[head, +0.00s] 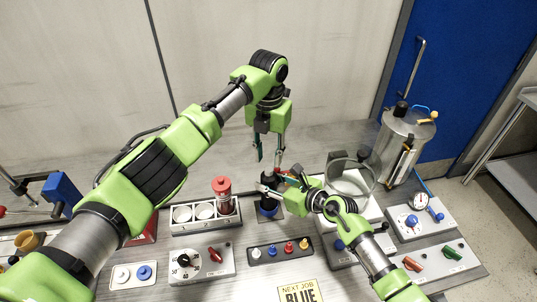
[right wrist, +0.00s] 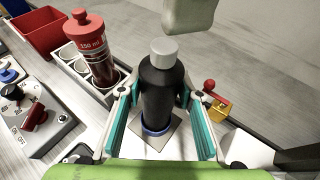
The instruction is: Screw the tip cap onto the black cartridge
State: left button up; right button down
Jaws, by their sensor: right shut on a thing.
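The black cartridge (right wrist: 158,95) stands upright in a blue ring holder (right wrist: 156,131) on a square plate. A light grey cap (right wrist: 164,50) sits on its top; I cannot tell how tightly it is screwed. In the head view the cartridge (head: 268,200) is partly covered by my right gripper (head: 270,188). That gripper is shut on the cartridge, with its teal-padded fingers (right wrist: 160,120) on both sides of the body. My left gripper (head: 269,155) points down above and behind the cartridge, fingers apart, with nothing visible between them.
A rack (head: 205,226) holding a red cartridge (head: 222,194) stands to the left. A dial box (head: 202,263) and a strip of coloured knobs (head: 281,250) lie in front. A glass vessel (head: 352,178) and a metal drum (head: 402,145) stand right. A yellow box (right wrist: 217,109) is beside the cartridge.

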pick_arm(q)
jog(key=n, duration=0.5)
jog(key=shift+r, duration=0.25)
jog(key=n, duration=0.5)
jog(key=shift+r+n, duration=0.2)
jog(key=shift+n, duration=0.2)
jog(key=n, duration=0.6)
jog(key=shift+w+r, duration=0.1)
jog(key=shift+r, duration=0.15)
jog(key=n, duration=0.4)
jog(key=shift+r, duration=0.15)
jog(key=n, duration=0.6)
jog(key=shift+r, duration=0.2)
jog(key=n, duration=0.6)
jog(key=shift+r, duration=0.25)
jog(key=n, duration=0.5)
jog(key=shift+r+n, duration=0.2)
jog(key=shift+n, duration=0.1)
jog(key=n, duration=0.4)
jog(key=shift+r, duration=0.15)
